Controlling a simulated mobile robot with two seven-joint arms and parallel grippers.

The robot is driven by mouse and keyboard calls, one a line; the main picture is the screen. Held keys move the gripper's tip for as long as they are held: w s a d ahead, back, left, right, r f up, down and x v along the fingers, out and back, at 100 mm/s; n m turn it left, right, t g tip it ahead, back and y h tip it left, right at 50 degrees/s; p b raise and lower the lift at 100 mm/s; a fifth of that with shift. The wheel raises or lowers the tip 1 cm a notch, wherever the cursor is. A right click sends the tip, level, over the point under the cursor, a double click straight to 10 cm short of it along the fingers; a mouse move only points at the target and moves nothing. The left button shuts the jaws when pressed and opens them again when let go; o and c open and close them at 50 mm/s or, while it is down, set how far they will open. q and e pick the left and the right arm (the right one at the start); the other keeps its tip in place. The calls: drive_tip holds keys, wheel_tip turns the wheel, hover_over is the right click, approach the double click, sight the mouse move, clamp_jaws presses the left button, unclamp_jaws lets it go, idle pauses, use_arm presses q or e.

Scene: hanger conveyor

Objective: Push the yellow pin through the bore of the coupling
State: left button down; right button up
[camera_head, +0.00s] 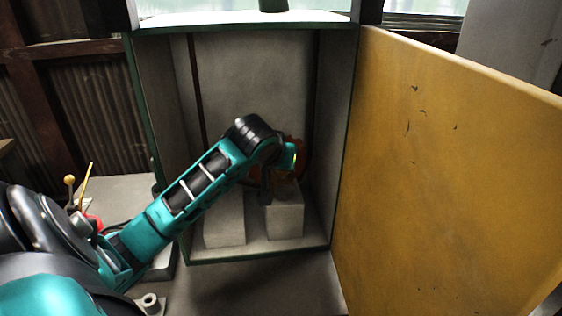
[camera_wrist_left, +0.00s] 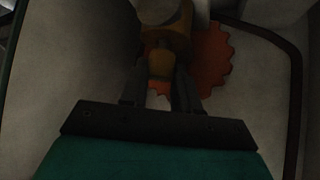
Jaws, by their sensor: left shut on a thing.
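My left arm reaches into the open cabinet, and its gripper shows in the left wrist view (camera_wrist_left: 162,82). Its two dark fingers are shut on a yellow-brown stepped piece (camera_wrist_left: 160,63), which looks like the yellow pin. The piece widens into a rounded part (camera_wrist_left: 166,38) beyond the fingertips. An orange toothed wheel (camera_wrist_left: 213,60) stands just right of the fingers. In the head view the wheel (camera_head: 303,165) is mostly behind my wrist. I cannot make out the coupling's bore or whether the pin is in it. My right gripper is not in view.
The green-edged cabinet (camera_head: 143,120) has close side walls. Two pale blocks, a left one (camera_head: 224,222) and a right one (camera_head: 285,220), stand on its floor below my wrist. A large yellow door (camera_head: 450,180) is swung open at the right. A dark curved cable (camera_wrist_left: 292,90) runs right of the wheel.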

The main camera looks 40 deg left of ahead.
use_arm(q)
drive_tip(key=shift+f, duration=0.4)
drive_tip(key=c, duration=1.1)
unclamp_jaws()
drive_tip(key=shift+o, duration=0.3)
drive_tip(key=o, duration=0.5)
drive_tip(key=shift+o, duration=0.2)
drive_tip(key=shift+r, duration=0.1)
drive_tip(key=p+v, duration=0.1)
drive_tip(key=v, duration=1.1)
drive_tip(key=shift+s+d+r+p, duration=0.15)
drive_tip(key=shift+s+r+p, duration=0.1)
drive_tip(key=shift+s+p, duration=0.1)
